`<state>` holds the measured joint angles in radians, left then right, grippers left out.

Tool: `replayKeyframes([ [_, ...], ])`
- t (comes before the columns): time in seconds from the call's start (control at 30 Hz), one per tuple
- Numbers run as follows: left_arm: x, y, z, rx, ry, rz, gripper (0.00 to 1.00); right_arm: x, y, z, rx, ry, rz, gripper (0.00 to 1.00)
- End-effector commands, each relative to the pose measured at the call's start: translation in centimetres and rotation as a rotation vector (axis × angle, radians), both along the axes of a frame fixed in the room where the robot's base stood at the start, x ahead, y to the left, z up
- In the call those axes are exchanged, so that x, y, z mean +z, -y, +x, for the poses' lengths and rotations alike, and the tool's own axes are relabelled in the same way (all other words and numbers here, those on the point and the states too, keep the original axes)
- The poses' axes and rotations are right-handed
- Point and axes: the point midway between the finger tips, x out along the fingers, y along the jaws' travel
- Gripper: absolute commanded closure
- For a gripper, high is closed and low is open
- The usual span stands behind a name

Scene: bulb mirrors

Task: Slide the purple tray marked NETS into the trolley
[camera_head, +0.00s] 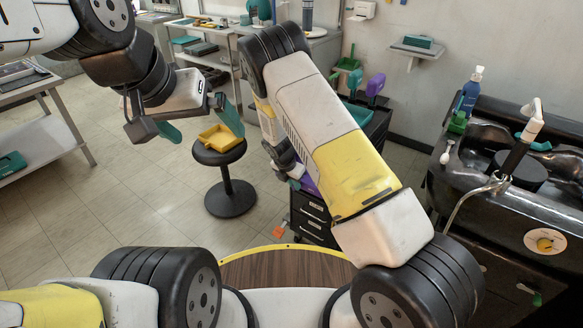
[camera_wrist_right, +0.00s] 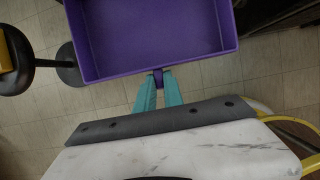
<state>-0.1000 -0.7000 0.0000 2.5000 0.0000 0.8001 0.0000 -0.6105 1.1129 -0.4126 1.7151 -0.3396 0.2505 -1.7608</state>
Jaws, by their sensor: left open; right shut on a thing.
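The purple tray (camera_wrist_right: 150,38) fills the top of the right wrist view, and its inside looks empty. My right gripper (camera_wrist_right: 159,88) is shut on the small tab at its near edge. In the head view only a sliver of the purple tray (camera_head: 309,183) shows, as my right arm hides the rest. The NETS mark is not visible. The dark trolley (camera_head: 312,222) with labelled drawer fronts stands beside and partly behind my right arm. I cannot tell whether the tray touches it. My left gripper (camera_head: 198,122) is open and empty, above the floor near the stool.
A yellow tray (camera_head: 220,137) sits on a round black stool (camera_head: 230,190) left of the trolley. A black sink counter (camera_head: 510,215) with a tap and bottles stands on the right. A bench (camera_head: 40,140) is at the left. The tiled floor between is mostly clear.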

Motion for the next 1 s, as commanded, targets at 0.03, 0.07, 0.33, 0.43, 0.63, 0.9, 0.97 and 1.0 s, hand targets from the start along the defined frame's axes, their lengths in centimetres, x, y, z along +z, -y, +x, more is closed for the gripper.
replayKeyframes([
  [0.03, 0.0, 0.0, 0.0, 0.0, 0.0, 0.0, 0.0, 0.0, 0.2, 0.2, -0.001, 0.001, 0.0, 1.0],
  [0.07, 0.0, 0.0, 0.0, 0.0, 0.0, 0.0, 0.0, 0.0, 0.2, 0.3, -0.001, 0.001, 0.0, 1.0],
  [0.33, 0.0, 0.0, 0.0, 0.0, 0.0, 0.0, 0.0, 0.0, 0.9, 1.2, -0.001, 0.0, 0.0, 1.0],
  [0.43, 0.0, 0.0, 0.0, 0.0, 0.0, 0.0, 0.0, 0.0, 1.1, 1.5, -0.001, 0.0, 0.0, 1.0],
  [0.63, 0.0, 0.0, 0.0, 0.0, 0.0, 0.0, 0.0, 0.0, 1.6, 2.1, -0.001, 0.001, 0.001, 1.0],
  [0.9, 0.0, 0.0, 0.0, 0.0, 0.0, 0.0, 0.0, 0.0, 2.3, 3.0, -0.002, 0.001, 0.0, 1.0],
  [0.97, 0.0, 0.0, 0.0, 0.0, 0.0, 0.0, 0.0, 0.0, 2.4, 3.2, -0.002, 0.001, 0.0, 1.0],
  [1.0, 0.0, 0.0, 0.0, 0.0, 0.0, 0.0, 0.0, 0.0, 2.5, 3.3, -0.002, 0.0, 0.001, 1.0],
])
